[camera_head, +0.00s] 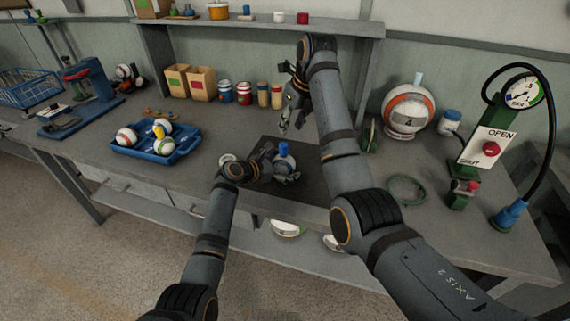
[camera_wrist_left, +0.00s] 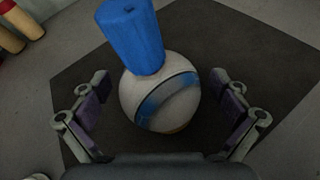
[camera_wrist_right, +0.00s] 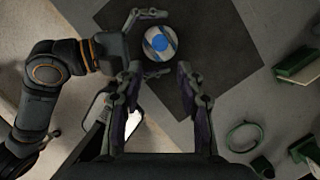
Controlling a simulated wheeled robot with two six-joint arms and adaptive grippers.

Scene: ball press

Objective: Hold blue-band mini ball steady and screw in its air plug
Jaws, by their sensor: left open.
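The blue-band mini ball (camera_head: 285,165) sits on a dark mat (camera_head: 318,187). In the left wrist view, the ball (camera_wrist_left: 180,108) is pale with a blue band. A blue cylindrical plug (camera_wrist_left: 130,38) stands at its top, leaning left there. My left gripper (camera_head: 281,168) is open, with its fingers on either side of the ball. In the left wrist view, gaps show between both fingers and the ball. My right gripper (camera_wrist_right: 159,72) is open and empty, above the mat. In the right wrist view, the ball (camera_wrist_right: 168,52) and plug top (camera_wrist_right: 159,42) lie beyond its fingertips.
A blue tray (camera_head: 128,153) with several balls stands to the left. An orange-banded ball (camera_head: 407,112), a green ring (camera_head: 407,190) and a gauge stand (camera_head: 487,145) are to the right. Boxes (camera_head: 190,82) and several jars line the back. Left of the mat, some bench is clear.

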